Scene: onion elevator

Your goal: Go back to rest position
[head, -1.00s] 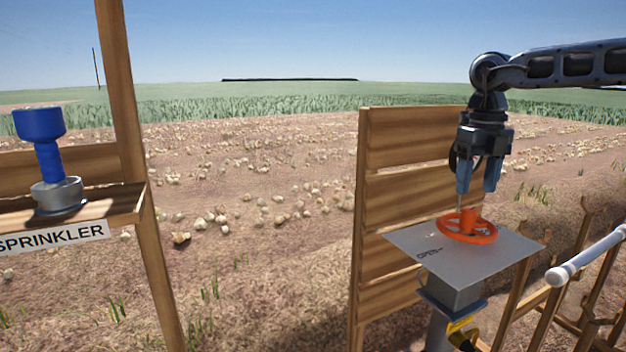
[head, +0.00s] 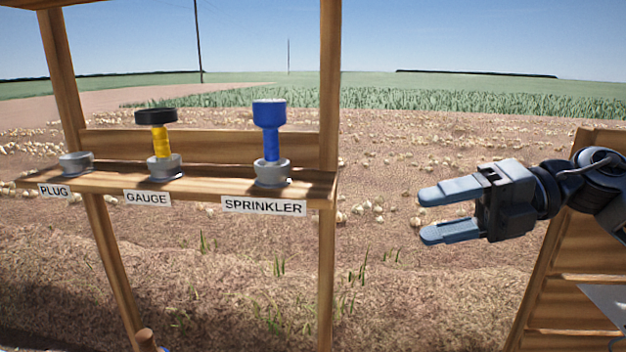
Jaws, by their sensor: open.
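My gripper (head: 432,212) is at the right of the head view, in the air in front of the field. Its two blue-grey fingers point left, stand apart and hold nothing. It is to the right of the wooden shelf (head: 310,192) and apart from it. A corner of the grey metal plate (head: 610,302) shows at the right edge. The red valve wheel is out of view.
On the shelf stand a blue sprinkler (head: 270,130) and a yellow gauge (head: 161,138) with a black top, each in a grey holder. The holder labelled PLUG (head: 76,162) is empty. A wooden panel (head: 565,290) stands at the lower right.

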